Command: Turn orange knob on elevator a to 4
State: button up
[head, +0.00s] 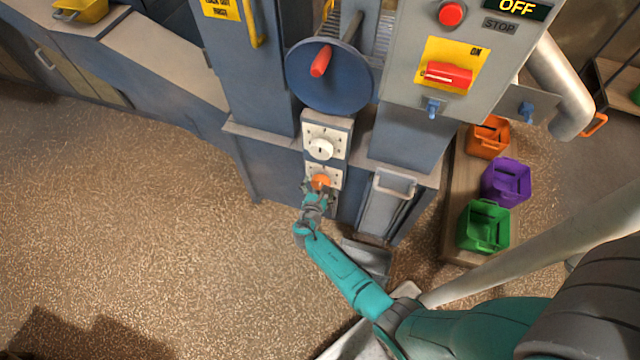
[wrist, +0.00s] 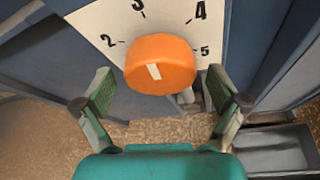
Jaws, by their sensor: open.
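The orange knob (head: 320,181) sits on the lower white dial plate (head: 333,172) on the front of the blue elevator. In the wrist view the orange knob (wrist: 162,62) is large, with a short white mark on its face. The dial (wrist: 103,18) shows 2, 3, 4 and 5 around it. The mark tilts slightly left of upright; I cannot tell which number it lines up with. My gripper (head: 317,190) is at the knob. In the wrist view my gripper (wrist: 159,90) is open, its fingers apart on either side of the knob, with visible gaps.
A white knob (head: 320,149) sits on the plate above. A blue wheel with a red handle (head: 320,61) is higher up. A grey control box (head: 405,75) is at upper right. Orange, purple and green buckets (head: 484,226) stand at right. The floor at left is clear.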

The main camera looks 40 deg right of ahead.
jog(key=shift+w+d+f, duration=0.25)
jog(key=shift+w+d, duration=0.1)
jog(key=shift+d, duration=0.1)
jog(key=c, duration=1.1)
jog(key=m+t, duration=0.2)
jog(key=m, duration=0.2)
jog(key=shift+y, duration=0.4)
jog(key=shift+m+t, duration=1.2)
jog(key=shift+m, duration=0.7)
